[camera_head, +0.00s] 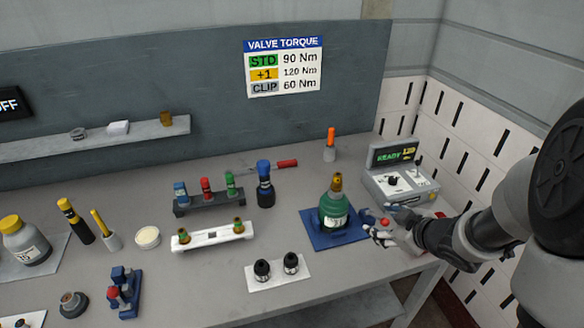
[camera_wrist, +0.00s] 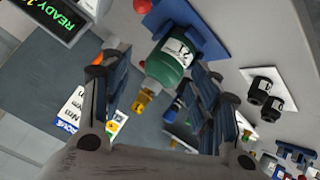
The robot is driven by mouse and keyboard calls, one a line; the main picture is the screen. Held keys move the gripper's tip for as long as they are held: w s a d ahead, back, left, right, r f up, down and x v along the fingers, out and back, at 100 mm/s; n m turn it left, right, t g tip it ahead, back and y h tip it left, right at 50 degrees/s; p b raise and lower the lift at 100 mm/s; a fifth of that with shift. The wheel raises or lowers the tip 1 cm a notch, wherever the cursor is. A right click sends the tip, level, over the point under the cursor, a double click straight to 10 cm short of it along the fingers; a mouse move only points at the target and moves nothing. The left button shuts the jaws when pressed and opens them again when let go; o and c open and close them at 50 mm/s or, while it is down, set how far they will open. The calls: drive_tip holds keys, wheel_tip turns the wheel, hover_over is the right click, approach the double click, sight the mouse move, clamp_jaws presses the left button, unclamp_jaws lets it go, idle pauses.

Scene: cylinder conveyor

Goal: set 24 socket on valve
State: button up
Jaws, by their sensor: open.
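A green gas cylinder (camera_head: 333,213) with a brass valve (camera_head: 337,182) on top stands upright on a blue base plate (camera_head: 312,222). Two black sockets (camera_head: 262,269) (camera_head: 291,262) stand on a white plate (camera_head: 281,284) at the front; I cannot read a size on either. My gripper (camera_head: 388,222) is open and empty, just right of the green cylinder. In the wrist view, the green cylinder (camera_wrist: 168,70) and its brass valve (camera_wrist: 143,102) appear between the spread fingers of my gripper (camera_wrist: 160,78). I cannot tell whether they touch it. The black sockets (camera_wrist: 265,98) show at the right there.
A control box (camera_head: 398,178) reading "READY 120" stands behind my gripper. A rack with blue, red and green items (camera_head: 207,197), a blue-topped black tool (camera_head: 265,188) and a white holder (camera_head: 211,236) are left of the cylinder. The front bench between sockets and blue base is clear.

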drive_tip(key=s+a+f+n+g+y, duration=0.1)
drive_tip(key=s+a+f+n+y, duration=0.15)
drive_tip(key=a+f+y, duration=0.3)
drive_tip(key=g+y, duration=0.2)
drive_tip(key=y, duration=0.2)
approach(288, 257)
drive_tip(key=b+x, duration=0.2)
drive_tip(key=x, duration=0.1)
drive_tip(key=shift+w+f+b, duration=0.1)
drive_tip(key=shift+w+b, duration=0.15)
drive_tip(key=shift+b, duration=0.15)
drive_tip(key=shift+w+a+f, duration=0.1)
drive_tip(key=shift+w+a, duration=0.15)
drive_tip(key=shift+a, duration=0.1)
drive_tip(key=x, duration=0.1)
drive_tip(key=b+x, duration=0.1)
drive_tip(key=x, duration=0.1)
drive_tip(key=b+x, duration=0.1)
drive_tip(key=shift+s+a+f, duration=0.2)
drive_tip(key=shift+a+f, duration=0.1)
drive_tip(key=shift+w+a, duration=0.25)
drive_tip(key=shift+a, duration=0.05)
drive_tip(key=c, duration=1.2)
